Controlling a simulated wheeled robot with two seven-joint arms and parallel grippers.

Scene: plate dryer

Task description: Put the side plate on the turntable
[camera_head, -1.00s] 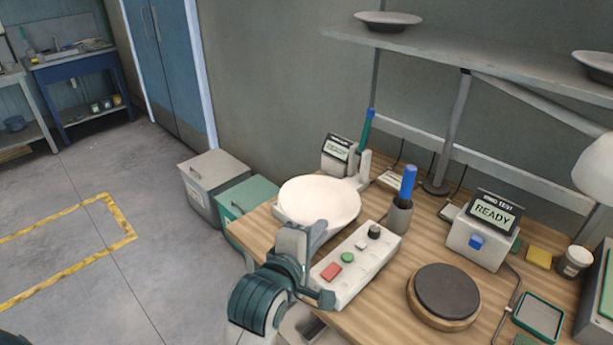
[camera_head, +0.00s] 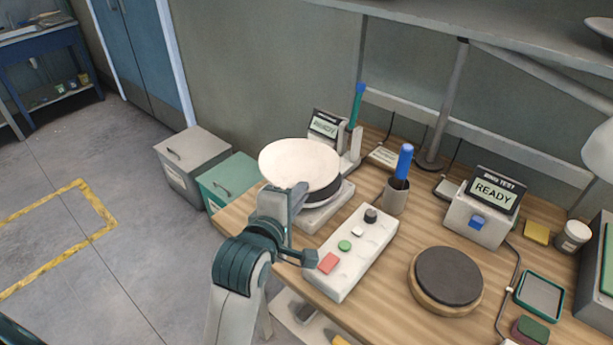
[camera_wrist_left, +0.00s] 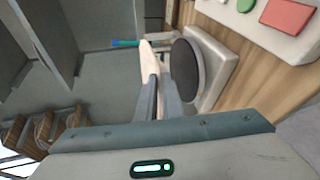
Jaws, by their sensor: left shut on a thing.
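The white side plate (camera_head: 299,163) is off the black round pad (camera_head: 322,190) of a white stand and held above it. In the left wrist view the plate (camera_wrist_left: 148,57) shows nearly edge-on, apart from the black pad (camera_wrist_left: 187,70). My left gripper (camera_head: 292,193) is shut on the plate's near rim; its fingers (camera_wrist_left: 160,85) pinch it in the wrist view. The turntable, a dark disc on a round wooden base (camera_head: 447,277), stands empty at the front right of the bench. My right gripper is not in view.
A control box with coloured buttons (camera_head: 352,250) lies between the plate stand and the turntable. A cup holding a blue-handled tool (camera_head: 396,195) and a READY display unit (camera_head: 480,215) stand behind. A green-rimmed tray (camera_head: 540,295) lies right of the turntable.

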